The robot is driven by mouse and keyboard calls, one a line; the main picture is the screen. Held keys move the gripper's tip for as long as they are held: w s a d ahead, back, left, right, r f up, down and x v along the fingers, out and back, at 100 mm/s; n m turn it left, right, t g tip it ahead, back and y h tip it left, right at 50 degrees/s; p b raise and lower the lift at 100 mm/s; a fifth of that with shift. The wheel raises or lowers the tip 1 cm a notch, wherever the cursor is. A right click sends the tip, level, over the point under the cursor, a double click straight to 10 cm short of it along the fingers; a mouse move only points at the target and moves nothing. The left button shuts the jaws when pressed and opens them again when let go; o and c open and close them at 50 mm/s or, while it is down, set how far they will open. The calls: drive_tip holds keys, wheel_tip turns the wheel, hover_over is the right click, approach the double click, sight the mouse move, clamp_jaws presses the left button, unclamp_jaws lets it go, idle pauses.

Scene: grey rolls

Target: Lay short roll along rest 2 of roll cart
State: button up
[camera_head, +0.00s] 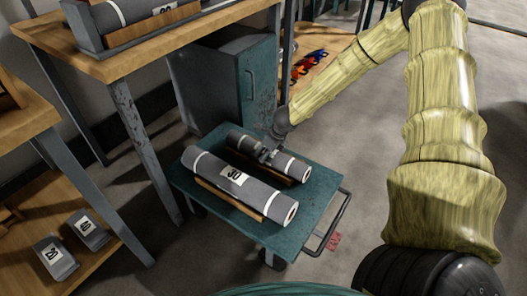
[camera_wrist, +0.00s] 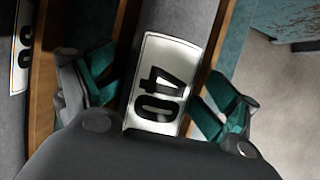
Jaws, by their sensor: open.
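The short grey roll (camera_head: 290,166) lies along the wooden rest on the far side of the teal roll cart (camera_head: 318,188). Its white label reads 40 in the wrist view (camera_wrist: 160,85). My gripper (camera_head: 268,154) is over the middle of this roll. In the wrist view my gripper (camera_wrist: 155,88) is open, with one teal-padded finger on each side of the roll. Wooden strips of the rest (camera_wrist: 205,65) show beside the roll. I cannot tell whether the fingers touch it. A longer grey roll (camera_head: 265,197) labelled 30 lies along the nearer rest.
A teal cabinet (camera_head: 215,85) stands behind the cart. A wooden table (camera_head: 100,62) with a grey roll in a holder is at upper left. A lower shelf holds grey blocks labelled 20 (camera_head: 52,258) and 40 (camera_head: 88,229). Open floor lies right of the cart handle (camera_head: 330,228).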

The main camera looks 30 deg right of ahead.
drive_tip(key=shift+w+r+p, duration=0.1)
drive_tip(key=shift+r+p, duration=0.25)
drive_tip(key=shift+r, duration=0.2)
wheel_tip(320, 180, up, 8)
drive_tip(key=p, duration=0.4)
drive_tip(key=shift+f+p, duration=0.25)
drive_tip(key=shift+p, duration=0.1)
drive_tip(key=shift+r, duration=0.6)
drive_tip(key=shift+f, duration=0.15)
drive_tip(key=shift+r, duration=0.35)
drive_tip(key=s+a+r+n+g+y+p, duration=0.1)
drive_tip(key=s+a+r+n+g+p, duration=0.2)
drive_tip(key=a+r+n+p, duration=0.4)
drive_tip(key=s+a+r+n+g+p, duration=0.4)
drive_tip(key=a+r+n+p, duration=0.4)
drive_tip(key=n+p, duration=0.6)
drive_tip(key=shift+a+n+y+p, duration=0.35)
drive_tip(key=shift+a+p, duration=0.25)
drive_tip(key=shift+p, duration=2.05)
